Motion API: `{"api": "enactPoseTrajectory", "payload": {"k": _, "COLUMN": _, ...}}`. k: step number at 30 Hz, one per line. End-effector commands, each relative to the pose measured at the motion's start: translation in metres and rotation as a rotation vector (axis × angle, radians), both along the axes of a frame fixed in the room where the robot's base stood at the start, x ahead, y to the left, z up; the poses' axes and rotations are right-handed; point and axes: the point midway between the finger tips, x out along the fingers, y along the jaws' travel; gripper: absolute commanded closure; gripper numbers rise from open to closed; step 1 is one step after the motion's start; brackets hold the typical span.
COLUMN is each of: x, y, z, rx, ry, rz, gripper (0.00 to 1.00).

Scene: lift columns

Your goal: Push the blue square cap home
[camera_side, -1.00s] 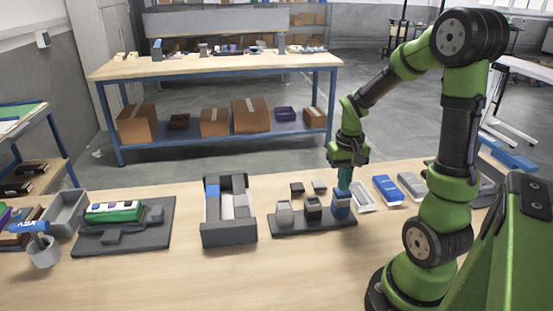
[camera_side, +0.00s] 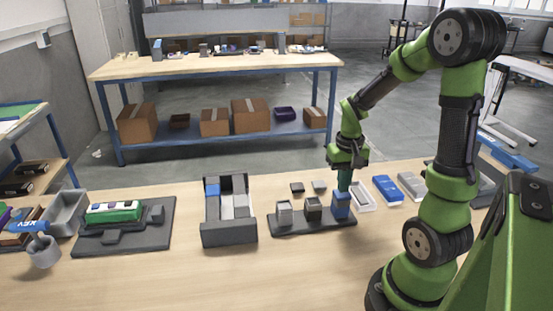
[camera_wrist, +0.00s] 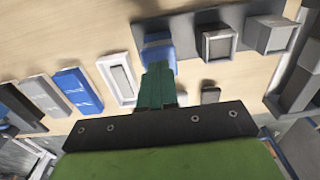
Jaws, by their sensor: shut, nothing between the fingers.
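The blue square cap (camera_side: 341,200) is on the blue column at the right end of a dark base plate (camera_side: 300,225) in the side view. The wrist view also shows the blue cap and column (camera_wrist: 157,47), just beyond my fingertips. My gripper (camera_side: 344,187) points down over the cap, its teal fingers shut and empty. The fingertips (camera_wrist: 157,68) appear at or touching the cap's top; they partly hide it, so I cannot tell how far the cap is seated.
A black column (camera_side: 313,209) and a grey column (camera_side: 284,213) stand left of the blue one on the same plate. A white tray (camera_side: 364,197) and a blue block (camera_side: 387,189) lie close on the right. A grey box (camera_side: 229,235) stands left.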

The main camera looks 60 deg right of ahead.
Motion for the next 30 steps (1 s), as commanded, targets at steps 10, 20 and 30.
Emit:
{"api": "enactPoseTrajectory", "payload": {"k": 10, "x": 0.0, "y": 0.0, "z": 0.004, "rx": -0.001, "ry": -0.001, "rz": 0.0, "gripper": 1.0}}
{"api": "enactPoseTrajectory", "payload": {"k": 20, "x": 0.001, "y": -0.001, "z": 0.034, "rx": -0.003, "ry": -0.003, "rz": 0.0, "gripper": 1.0}}
{"api": "enactPoseTrajectory", "payload": {"k": 30, "x": 0.001, "y": 0.0, "z": 0.065, "rx": -0.001, "ry": -0.003, "rz": 0.0, "gripper": 1.0}}
